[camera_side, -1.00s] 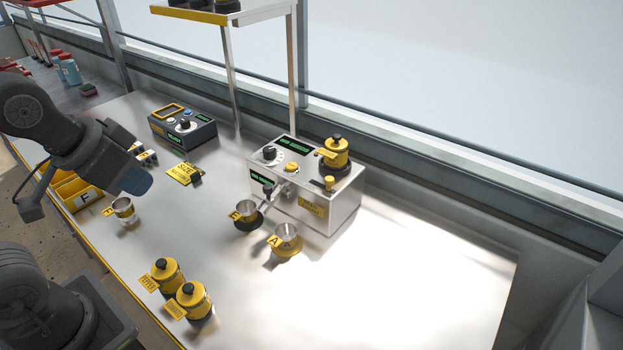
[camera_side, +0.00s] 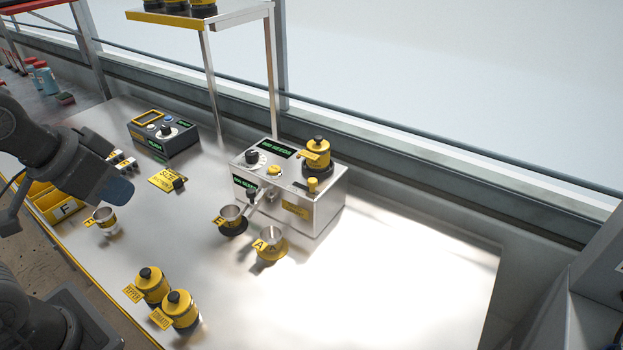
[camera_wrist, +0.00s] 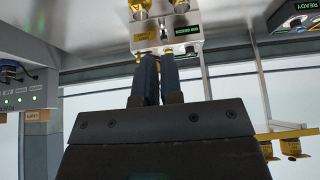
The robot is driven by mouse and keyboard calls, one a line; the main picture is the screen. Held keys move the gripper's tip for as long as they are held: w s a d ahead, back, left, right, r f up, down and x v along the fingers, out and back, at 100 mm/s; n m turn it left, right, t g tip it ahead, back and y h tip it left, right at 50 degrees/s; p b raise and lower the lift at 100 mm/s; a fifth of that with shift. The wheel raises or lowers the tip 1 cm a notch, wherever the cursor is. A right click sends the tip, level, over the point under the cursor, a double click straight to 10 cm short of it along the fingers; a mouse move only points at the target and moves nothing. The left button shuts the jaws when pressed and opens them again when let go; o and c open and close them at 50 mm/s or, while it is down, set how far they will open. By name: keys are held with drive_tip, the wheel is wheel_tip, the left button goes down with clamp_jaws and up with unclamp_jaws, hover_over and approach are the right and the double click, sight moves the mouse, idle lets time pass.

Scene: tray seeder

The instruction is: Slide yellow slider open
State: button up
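The seeder machine (camera_side: 322,212) is a metal box in the middle of the side view. A yellow knob (camera_side: 312,185) stands up on its top near the right front edge; it looks like the yellow slider. A yellow hopper with a black cap (camera_side: 317,150) stands behind it, with a yellow tab at its side. My gripper (camera_side: 120,191) is at the left, above the bench and well apart from the machine. In the wrist view its two blue fingers (camera_wrist: 159,62) lie side by side, with nothing visible held. The machine (camera_wrist: 185,36) shows beyond the fingertips, where the slider is not clear.
Cups A (camera_side: 271,246) and B (camera_side: 233,220) stand before the machine. Another cup (camera_side: 105,217) is beneath my gripper. Two yellow jars (camera_side: 180,308) stand at the front. A control box (camera_side: 165,138) and a raised shelf (camera_side: 200,17) are behind. The bench's right side is clear.

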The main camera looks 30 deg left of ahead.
drive_tip(key=o, duration=0.7)
drive_tip(key=w+f+t, duration=0.1)
drive_tip(key=w, duration=0.2)
drive_tip(key=w+d+f+t, duration=0.1)
drive_tip(key=w, duration=0.3)
drive_tip(key=w+d+f+m+t, duration=0.1)
drive_tip(key=w+f, duration=0.1)
drive_tip(key=w, duration=0.2)
drive_tip(key=shift+o, duration=0.2)
drive_tip(key=m+t+h, duration=0.2)
drive_tip(key=t+h, duration=0.1)
drive_tip(key=t, duration=0.1)
approach(311, 181)
drive_tip(key=x, duration=0.8)
drive_tip(key=shift+w+f, duration=0.15)
drive_tip(key=shift+w, duration=0.05)
clamp_jaws()
